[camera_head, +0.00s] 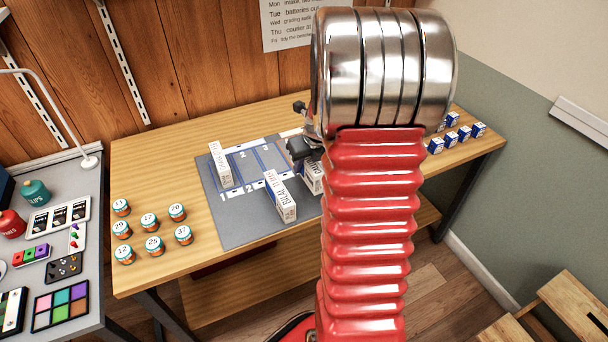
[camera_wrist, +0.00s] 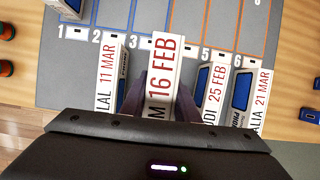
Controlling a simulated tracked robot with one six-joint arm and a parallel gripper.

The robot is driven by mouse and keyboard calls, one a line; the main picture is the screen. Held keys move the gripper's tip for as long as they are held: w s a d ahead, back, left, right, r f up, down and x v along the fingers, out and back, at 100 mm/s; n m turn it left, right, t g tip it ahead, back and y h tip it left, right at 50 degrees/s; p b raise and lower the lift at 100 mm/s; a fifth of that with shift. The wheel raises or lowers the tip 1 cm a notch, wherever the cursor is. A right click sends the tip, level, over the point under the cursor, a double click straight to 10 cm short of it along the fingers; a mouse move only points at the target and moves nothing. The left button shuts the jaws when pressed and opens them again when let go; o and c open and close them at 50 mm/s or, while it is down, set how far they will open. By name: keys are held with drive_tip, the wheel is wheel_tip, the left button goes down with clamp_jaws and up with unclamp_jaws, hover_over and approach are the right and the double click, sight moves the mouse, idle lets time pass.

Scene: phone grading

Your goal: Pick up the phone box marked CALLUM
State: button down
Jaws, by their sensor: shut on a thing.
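My gripper (camera_wrist: 161,96) is shut on a white box whose end reads "16 FEB" (camera_wrist: 160,70), with one finger on each side. Only a final "M" of its name shows; my wrist housing hides the rest. It looks larger than its neighbours in the wrist view, so nearer the camera; I cannot tell whether it is clear of the mat. In the head view the held box (camera_head: 312,178) is half hidden behind my arm and gripper (camera_head: 305,150).
The GULAL box (camera_head: 280,196) stands left of the held box. Boxes marked "25 FEB" (camera_wrist: 213,90) and "21 MAR" (camera_wrist: 258,95) stand close on its right. Another box (camera_head: 220,164) is at lane 1 on the grey mat (camera_head: 240,231). Numbered tins (camera_head: 149,221) stand left.

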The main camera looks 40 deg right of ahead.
drive_tip(key=shift+r, duration=0.8)
